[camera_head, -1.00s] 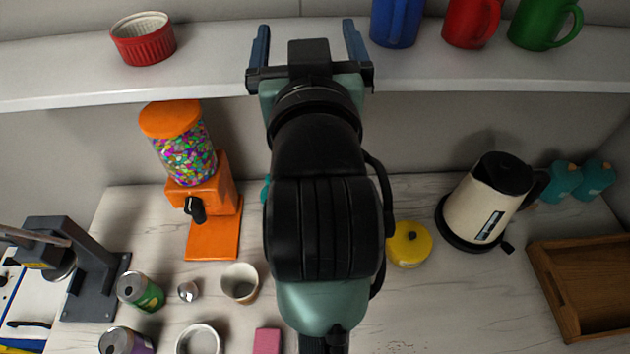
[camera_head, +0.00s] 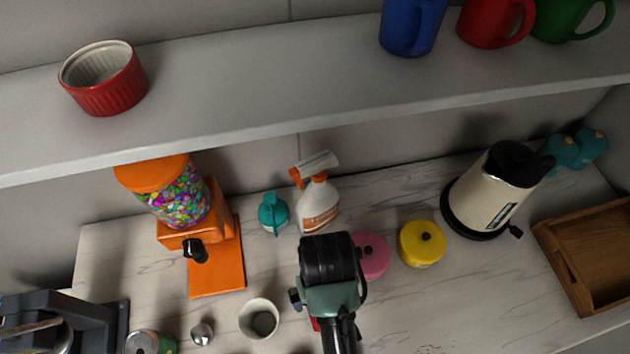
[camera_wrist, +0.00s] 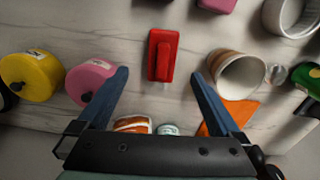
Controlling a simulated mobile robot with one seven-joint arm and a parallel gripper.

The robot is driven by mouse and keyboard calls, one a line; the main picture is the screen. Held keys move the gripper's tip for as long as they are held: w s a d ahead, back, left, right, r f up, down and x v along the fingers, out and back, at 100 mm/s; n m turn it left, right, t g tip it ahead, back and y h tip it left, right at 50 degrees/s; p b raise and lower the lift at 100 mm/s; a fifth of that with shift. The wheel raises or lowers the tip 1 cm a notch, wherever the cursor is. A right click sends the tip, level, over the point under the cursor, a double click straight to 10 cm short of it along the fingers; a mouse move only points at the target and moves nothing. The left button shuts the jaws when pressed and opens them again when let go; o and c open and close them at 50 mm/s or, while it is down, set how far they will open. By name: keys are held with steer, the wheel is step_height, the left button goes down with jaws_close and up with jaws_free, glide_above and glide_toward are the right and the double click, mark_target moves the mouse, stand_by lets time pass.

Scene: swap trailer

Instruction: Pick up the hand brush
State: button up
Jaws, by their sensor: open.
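The hand brush appears to be the red object with a raised handle (camera_wrist: 162,55), lying on the counter in the upper middle of the wrist view. In the head view only a small red sliver (camera_head: 314,324) shows beside my arm. My gripper (camera_wrist: 160,76) is open and empty. In the wrist view its two blue fingers frame the red brush, one on each side. The brush appears beyond the fingertips, and I see no contact. In the head view my arm hides the fingers.
A pink pot (camera_wrist: 90,82) and a yellow pot (camera_wrist: 32,75) stand left of the brush in the wrist view, a cup (camera_wrist: 238,76) right. A spray bottle (camera_head: 318,205) and orange dispenser (camera_head: 215,250) stand behind. The shelf (camera_head: 270,90) overhangs the counter's back.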

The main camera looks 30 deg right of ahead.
steer(key=f, duration=0.4)
steer(key=shift+s+f, duration=0.1)
steer(key=shift+s, duration=0.1)
steer(key=shift+w+f+p, duration=0.2)
steer(key=shift+f+p, duration=0.2)
steer(key=shift+f, duration=0.4)
steer(key=shift+w+a+f+p, duration=0.1)
steer(key=shift+w+f+p, duration=0.05)
steer(key=shift+f, duration=0.95)
steer(key=shift+w+a+f+p, duration=0.1)
steer(key=shift+f+p, duration=0.05)
steer(key=shift+f, duration=0.9)
jaws_close()
steer(key=shift+r, duration=0.1)
step_height(320, 180, up, 10)
steer(key=shift+b, duration=0.35)
